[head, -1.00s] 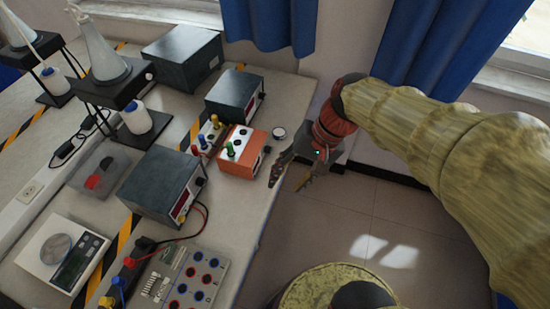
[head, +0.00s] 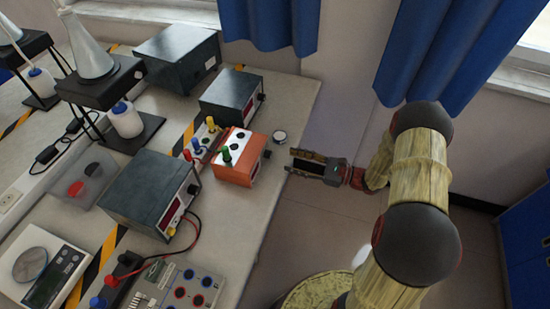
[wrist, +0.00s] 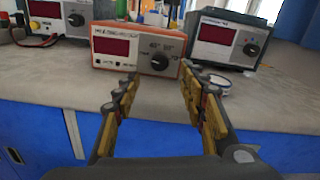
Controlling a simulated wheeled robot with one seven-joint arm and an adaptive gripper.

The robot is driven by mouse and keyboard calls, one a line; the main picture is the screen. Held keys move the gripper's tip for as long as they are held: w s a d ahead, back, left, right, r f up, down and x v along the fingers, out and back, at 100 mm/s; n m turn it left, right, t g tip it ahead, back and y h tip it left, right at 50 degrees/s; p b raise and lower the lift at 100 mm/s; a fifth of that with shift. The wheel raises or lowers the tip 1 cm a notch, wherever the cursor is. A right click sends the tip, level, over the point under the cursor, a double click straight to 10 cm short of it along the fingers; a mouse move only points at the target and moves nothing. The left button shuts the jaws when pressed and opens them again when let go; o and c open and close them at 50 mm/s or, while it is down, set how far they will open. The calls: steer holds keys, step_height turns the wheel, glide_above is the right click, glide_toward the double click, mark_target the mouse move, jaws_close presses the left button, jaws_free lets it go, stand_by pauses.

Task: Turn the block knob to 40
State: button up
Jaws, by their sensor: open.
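The wrist view shows the front of the block (wrist: 128,76) with a dark display, temperature marks and a black round knob (wrist: 159,61). The knob (head: 267,154) faces my arm in the head view. The knob pointer's exact setting is too small to read. My gripper (head: 291,162) is open and empty, level with the block and a short gap away from the knob. In the wrist view my gripper (wrist: 155,84) has its fingers spread to either side below the knob.
A small round white-rimmed jar (head: 279,137) stands at the bench edge, close to the right finger in the wrist view. Dark meter boxes (head: 232,95) (head: 150,192) flank the block. Red and black cables run by the nearer one. The floor beside the bench is clear.

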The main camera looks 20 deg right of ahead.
mark_target(271, 155)
steer(key=b+x, duration=0.2)
steer(key=x, duration=0.5)
steer(key=shift+w+a, duration=0.15)
steer(key=shift+a, duration=0.05)
steer(key=shift+c, duration=0.2)
jaws_close()
